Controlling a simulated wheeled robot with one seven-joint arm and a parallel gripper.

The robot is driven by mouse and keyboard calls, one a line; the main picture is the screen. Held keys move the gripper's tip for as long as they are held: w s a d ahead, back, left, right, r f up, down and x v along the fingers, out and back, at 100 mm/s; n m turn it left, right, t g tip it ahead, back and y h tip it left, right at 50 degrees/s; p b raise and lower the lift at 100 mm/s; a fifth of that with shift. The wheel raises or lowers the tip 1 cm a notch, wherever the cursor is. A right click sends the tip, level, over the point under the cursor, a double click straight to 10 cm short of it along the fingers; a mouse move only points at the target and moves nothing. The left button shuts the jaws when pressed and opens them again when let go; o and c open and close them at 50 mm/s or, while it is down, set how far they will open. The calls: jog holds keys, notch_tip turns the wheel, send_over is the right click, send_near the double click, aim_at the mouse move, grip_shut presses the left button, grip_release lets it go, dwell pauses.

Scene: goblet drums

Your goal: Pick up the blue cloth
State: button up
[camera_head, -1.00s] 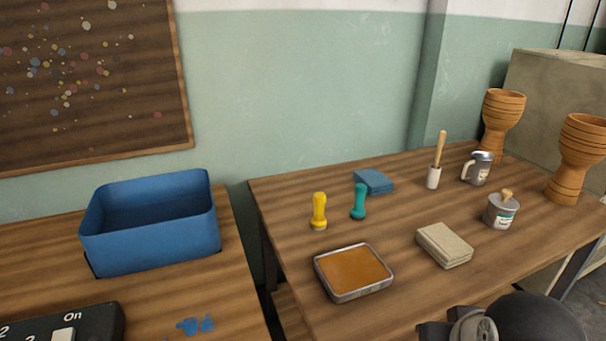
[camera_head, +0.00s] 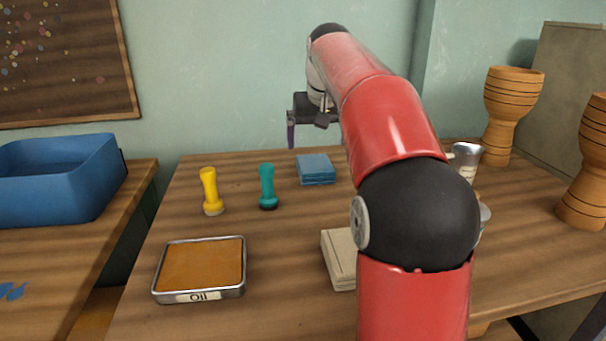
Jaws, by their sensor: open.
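The blue cloth (camera_head: 316,169) is a small folded stack lying on the wooden table (camera_head: 290,275), toward its back edge. My gripper (camera_head: 306,142) is above and behind the cloth, pointing down, near the wall side of the table. One dark purple finger shows clearly at the left; my red arm hides much of the other side. The gripper is open and apart from the cloth, with nothing seen in it.
A teal stamp (camera_head: 267,187) and a yellow stamp (camera_head: 210,190) stand left of the cloth. An oil tray (camera_head: 200,268) and a beige cloth stack (camera_head: 338,258) lie nearer. Goblet drums (camera_head: 509,110) stand at right. A blue bin (camera_head: 60,185) sits on the left table.

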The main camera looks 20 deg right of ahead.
aim_at(315, 163)
jog(key=shift+w+d+f, duration=0.25)
jog(key=shift+w+d, duration=0.15)
jog(key=shift+w, duration=0.1)
jog(key=shift+w+d+f, duration=0.1)
jog(key=shift+w+f, duration=0.1)
jog(key=shift+f, duration=0.1)
jog(key=b+x, duration=0.1)
jog(key=x, duration=0.2)
jog(key=b+x, duration=0.1)
jog(key=x, duration=0.3)
jog(key=shift+s+a+b, duration=0.15)
jog(key=shift+a+b, duration=0.1)
jog(key=shift+b, duration=0.1)
jog(key=shift+c, duration=0.2)
jog(key=c, duration=1)
jog(key=shift+r, duration=0.1)
notch_tip(315, 163, up, 20)
jog(key=p, duration=1)
